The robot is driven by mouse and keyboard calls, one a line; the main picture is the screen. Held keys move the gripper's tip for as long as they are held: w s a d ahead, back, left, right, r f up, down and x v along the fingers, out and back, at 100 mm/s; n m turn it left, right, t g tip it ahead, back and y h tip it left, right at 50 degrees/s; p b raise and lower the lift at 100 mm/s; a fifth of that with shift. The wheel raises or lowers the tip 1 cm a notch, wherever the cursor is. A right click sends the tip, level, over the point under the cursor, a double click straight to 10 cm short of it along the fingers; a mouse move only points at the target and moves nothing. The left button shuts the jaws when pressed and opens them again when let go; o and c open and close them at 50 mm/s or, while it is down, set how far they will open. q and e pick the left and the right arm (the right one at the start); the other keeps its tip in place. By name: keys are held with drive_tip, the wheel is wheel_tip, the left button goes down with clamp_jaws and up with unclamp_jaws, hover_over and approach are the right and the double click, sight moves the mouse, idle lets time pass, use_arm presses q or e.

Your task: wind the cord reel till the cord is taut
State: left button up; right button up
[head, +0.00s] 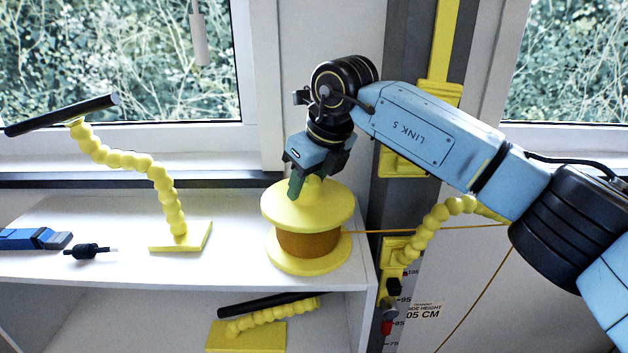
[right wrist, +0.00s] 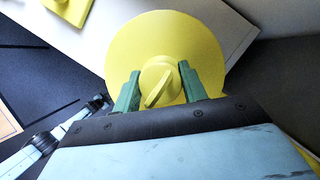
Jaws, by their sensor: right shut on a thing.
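The yellow cord reel (head: 308,208) stands upright on the white shelf, with orange-brown cord (head: 308,244) wound between its flanges. My right gripper (head: 308,184) comes down on the reel from above. In the right wrist view its green fingers (right wrist: 159,88) are on either side of the ridged yellow knob (right wrist: 160,80) on the reel's top. The free cord (head: 430,229) runs nearly level to the right and passes behind my right arm. A thin length also slants down below the arm (head: 470,303). In the right wrist view a small black end of my left arm (right wrist: 97,104) shows; its jaws are unclear.
A yellow beaded stand (head: 168,200) with a black rod is left of the reel. A blue tool (head: 30,239) and a black plug-like piece (head: 88,251) lie farther left. A grey post (head: 397,150) with yellow brackets rises on the right. Another beaded stand (head: 245,335) is below.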

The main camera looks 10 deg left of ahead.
drive_tip(key=o, duration=1.4)
drive_tip(key=b+v, duration=0.1)
drive_tip(key=v, duration=1.2)
drive_tip(key=shift+r, duration=0.3)
